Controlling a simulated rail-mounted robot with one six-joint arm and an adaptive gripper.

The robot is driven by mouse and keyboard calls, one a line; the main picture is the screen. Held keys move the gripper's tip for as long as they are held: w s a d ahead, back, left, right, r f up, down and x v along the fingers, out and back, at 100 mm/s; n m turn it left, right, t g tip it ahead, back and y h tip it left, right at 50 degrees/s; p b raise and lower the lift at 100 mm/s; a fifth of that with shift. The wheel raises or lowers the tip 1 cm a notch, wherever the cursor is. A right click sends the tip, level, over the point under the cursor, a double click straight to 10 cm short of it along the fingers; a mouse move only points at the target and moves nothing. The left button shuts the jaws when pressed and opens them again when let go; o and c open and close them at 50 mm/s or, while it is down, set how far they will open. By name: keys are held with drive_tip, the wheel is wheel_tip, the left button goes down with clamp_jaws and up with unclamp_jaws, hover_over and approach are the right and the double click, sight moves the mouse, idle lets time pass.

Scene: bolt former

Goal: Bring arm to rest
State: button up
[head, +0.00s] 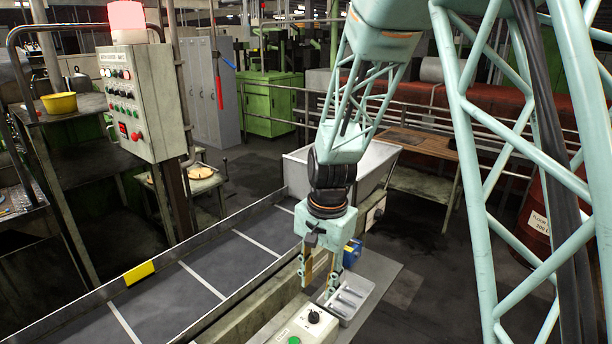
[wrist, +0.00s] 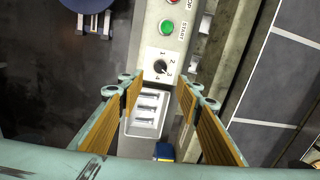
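My arm reaches down at the middle of the head view. My gripper (head: 320,283) points downward beside a small pale tray (head: 357,284) that holds several metal pieces. In the wrist view my gripper (wrist: 160,94) has its two tan-padded fingers apart with nothing between them. The tray (wrist: 132,129) shows beyond and between the fingers, with its pieces lying side by side. A control box (wrist: 148,43) with a dial (wrist: 162,67) and a green start button (wrist: 166,27) lies just ahead of the fingertips.
A dark conveyor (head: 237,258) with white cross lines runs along the left of my gripper. A grey bin (head: 370,165) stands behind it. A control panel (head: 130,100) with a red lamp (head: 127,20) stands at left. A red drum (head: 540,215) is at right. Floor right of the tray is clear.

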drive_tip(key=s+d+r+n+t+b, duration=0.1)
drive_tip(key=s+d+r+n+b, duration=0.1)
drive_tip(key=s+d+r, duration=0.45)
drive_tip(key=s+d+r+n+t+b, duration=0.1)
drive_tip(key=s+d+r+n+b, duration=0.2)
drive_tip(key=s+r, duration=0.55)
drive_tip(key=s+d+r+n+b, duration=0.1)
drive_tip(key=s+d+b, duration=0.1)
drive_tip(key=s, duration=0.8)
drive_tip(key=s+d+r+n+t+b, duration=0.1)
drive_tip(key=s+d, duration=0.4)
drive_tip(key=s, duration=0.5)
drive_tip(key=shift+d+r+t+h+b, duration=0.3)
drive_tip(key=shift+r+b, duration=0.1)
drive_tip(key=shift+b, duration=0.45)
